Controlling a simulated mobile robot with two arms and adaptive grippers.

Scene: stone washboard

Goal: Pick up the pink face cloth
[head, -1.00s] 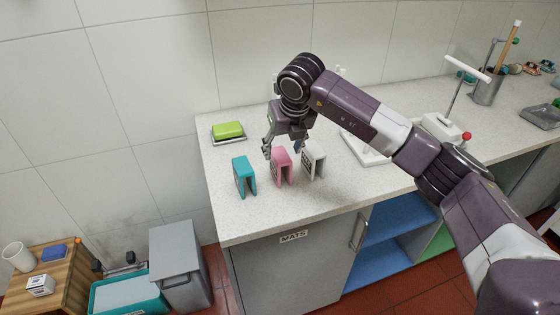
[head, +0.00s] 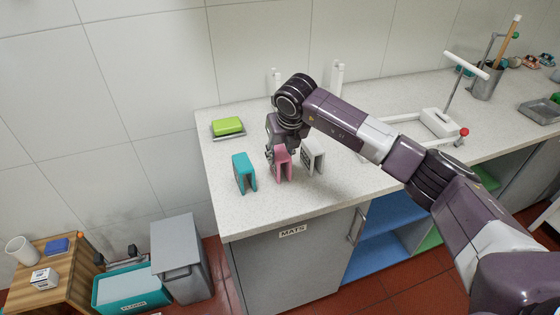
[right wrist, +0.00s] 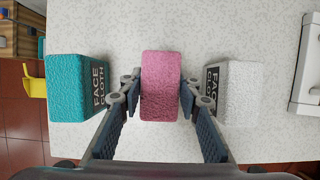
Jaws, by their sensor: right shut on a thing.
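The pink face cloth (head: 283,165) stands folded on the speckled counter, between a teal face cloth (head: 243,173) and a white face cloth (head: 314,155). My right gripper (head: 281,150) is down over the pink cloth from above. In the right wrist view the pink cloth (right wrist: 160,86) sits between the two fingers (right wrist: 160,95), which are shut on its sides. The teal cloth (right wrist: 77,88) is left of the fingers and the white cloth (right wrist: 236,92) is close to the right finger. My left gripper is not in view.
A green sponge (head: 228,126) lies on a dish at the counter's back left. A white stand with a red knob (head: 464,132) is to the right. The counter (head: 270,211) is bare in front of the cloths. A grey bin (head: 179,255) stands on the floor left.

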